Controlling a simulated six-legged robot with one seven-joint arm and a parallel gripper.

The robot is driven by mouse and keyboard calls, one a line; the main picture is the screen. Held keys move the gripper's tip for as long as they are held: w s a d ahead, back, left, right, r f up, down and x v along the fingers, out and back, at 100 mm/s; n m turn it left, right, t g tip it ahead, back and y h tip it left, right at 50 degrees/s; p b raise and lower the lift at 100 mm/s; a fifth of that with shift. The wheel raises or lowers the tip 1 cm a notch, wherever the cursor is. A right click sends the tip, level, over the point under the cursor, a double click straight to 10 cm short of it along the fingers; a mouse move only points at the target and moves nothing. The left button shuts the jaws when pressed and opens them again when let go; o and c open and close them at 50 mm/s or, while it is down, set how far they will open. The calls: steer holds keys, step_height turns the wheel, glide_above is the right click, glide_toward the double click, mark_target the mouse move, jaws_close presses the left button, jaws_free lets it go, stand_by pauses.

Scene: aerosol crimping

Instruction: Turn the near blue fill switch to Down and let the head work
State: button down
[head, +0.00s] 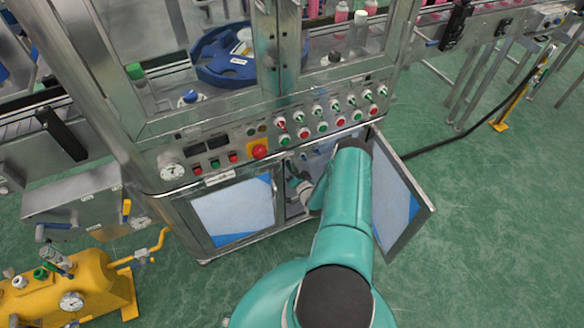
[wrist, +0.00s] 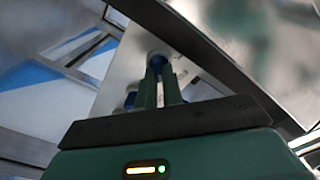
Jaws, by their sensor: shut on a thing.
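In the wrist view, the two slim green fingers of my gripper (wrist: 160,82) point away from the camera. They are closed on a small blue switch (wrist: 157,65) with a pale round end just above it. The fingers cover most of it, so its setting cannot be read. A second blue part (wrist: 130,99) shows just left of the fingers, apart from them. In the head view, my arm reaches into the open lower cabinet of the machine, and my fingertips are hidden there.
The cabinet's right door (head: 402,198) stands open close beside my arm. The left door (head: 236,211) is shut. Above is a control panel with a red emergency button (head: 259,152) and several red and green buttons. A yellow tank (head: 95,285) stands at lower left.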

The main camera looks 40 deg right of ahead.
stand_by(0.4)
steer(key=c, duration=1.5)
jaws_free()
steer(key=shift+c, duration=0.2)
steer(key=v, duration=1.4)
steer(key=shift+w, duration=0.1)
